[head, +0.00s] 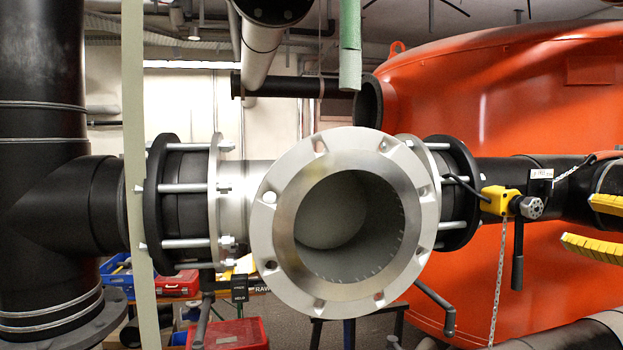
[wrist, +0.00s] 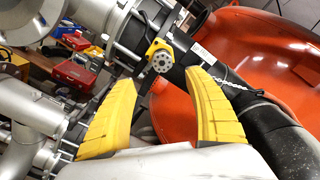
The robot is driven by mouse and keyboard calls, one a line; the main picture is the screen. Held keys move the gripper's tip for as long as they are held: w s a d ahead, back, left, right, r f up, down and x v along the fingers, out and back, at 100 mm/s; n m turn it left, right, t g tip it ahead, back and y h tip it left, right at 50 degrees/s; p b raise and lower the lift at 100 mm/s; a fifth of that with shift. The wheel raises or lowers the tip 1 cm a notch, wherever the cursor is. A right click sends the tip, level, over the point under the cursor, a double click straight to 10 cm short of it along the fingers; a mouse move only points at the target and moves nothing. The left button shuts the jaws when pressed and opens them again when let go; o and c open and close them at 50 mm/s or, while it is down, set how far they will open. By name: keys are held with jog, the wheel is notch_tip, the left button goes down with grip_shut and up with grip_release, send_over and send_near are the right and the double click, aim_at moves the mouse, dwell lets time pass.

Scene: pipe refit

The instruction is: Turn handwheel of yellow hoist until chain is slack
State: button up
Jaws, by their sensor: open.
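The yellow hoist (head: 495,200) hangs beside the black pipe, right of the flange. Its grey handwheel (head: 531,208) faces me, and a black lever (head: 517,258) points down below it. One chain (head: 574,174) runs up and right from the hoist in a nearly straight line; another chain (head: 498,285) hangs straight down. My gripper (head: 577,220) shows at the right edge, its yellow fingers open and empty. In the wrist view, the handwheel (wrist: 163,62) lies beyond and between the fingertips of my gripper (wrist: 158,79), apart from them. The hoist body (wrist: 155,47) shows behind it.
A large grey flanged pipe mouth (head: 265,225) fills the middle of the head view. An orange tank (head: 480,80) stands behind the hoist. A pale green vertical strip (head: 134,150) crosses the left. Red toolboxes (head: 235,333) sit low behind the pipes.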

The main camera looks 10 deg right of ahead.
aim_at(536, 210)
jog(key=w, duration=0.3)
jog(key=w+p, duration=0.1)
jog(key=w, duration=0.3)
jog(key=w+p, duration=0.1)
jog(key=w, duration=0.2)
jog(key=shift+w+a+r, duration=0.1)
jog(key=shift+w+a, duration=0.15)
jog(key=shift+w, duration=0.1)
jog(key=c, duration=1.2)
